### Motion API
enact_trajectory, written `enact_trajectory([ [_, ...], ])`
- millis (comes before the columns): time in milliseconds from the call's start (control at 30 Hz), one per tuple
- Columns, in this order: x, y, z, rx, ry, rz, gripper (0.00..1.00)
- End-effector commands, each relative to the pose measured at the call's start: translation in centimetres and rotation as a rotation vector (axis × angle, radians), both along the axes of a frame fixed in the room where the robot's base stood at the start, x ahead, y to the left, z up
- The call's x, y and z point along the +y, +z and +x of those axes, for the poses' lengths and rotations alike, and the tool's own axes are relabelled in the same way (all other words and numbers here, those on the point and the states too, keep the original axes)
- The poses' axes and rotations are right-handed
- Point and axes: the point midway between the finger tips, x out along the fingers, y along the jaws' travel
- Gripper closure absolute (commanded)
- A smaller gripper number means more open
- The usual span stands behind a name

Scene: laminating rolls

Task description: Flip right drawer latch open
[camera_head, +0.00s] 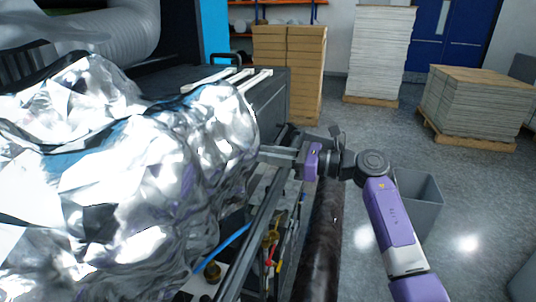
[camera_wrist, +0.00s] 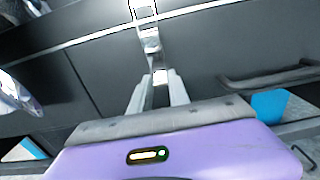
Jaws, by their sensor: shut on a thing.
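The drawer latch (camera_wrist: 150,38) is a small metal fitting on a dark drawer front (camera_wrist: 195,50) in the wrist view. It sits across the light seam at the top of that front. My gripper (camera_wrist: 158,76) points at it, with both fingers closed around the latch's lower end. In the head view my gripper (camera_head: 265,153) reaches left from the purple wrist, and its fingertips are at the edge of the crumpled foil. The foil hides the latch and drawer front there.
A dark bar handle (camera_wrist: 270,76) projects right of the latch. Shiny crumpled foil (camera_head: 130,180) fills the left of the head view. A dark roller (camera_head: 322,230) and machine rail lie below my arm. A grey bin (camera_head: 425,200) stands right. Open floor lies beyond.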

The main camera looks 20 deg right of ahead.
Motion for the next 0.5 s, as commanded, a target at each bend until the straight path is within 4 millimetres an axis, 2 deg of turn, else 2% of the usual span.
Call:
enact_trajectory([
  [267,-0.5,0.8,-0.3,0.047,-0.001,-0.068,1.00],
  [500,-1.4,1.9,-0.8,0.151,-0.003,-0.215,1.00],
])
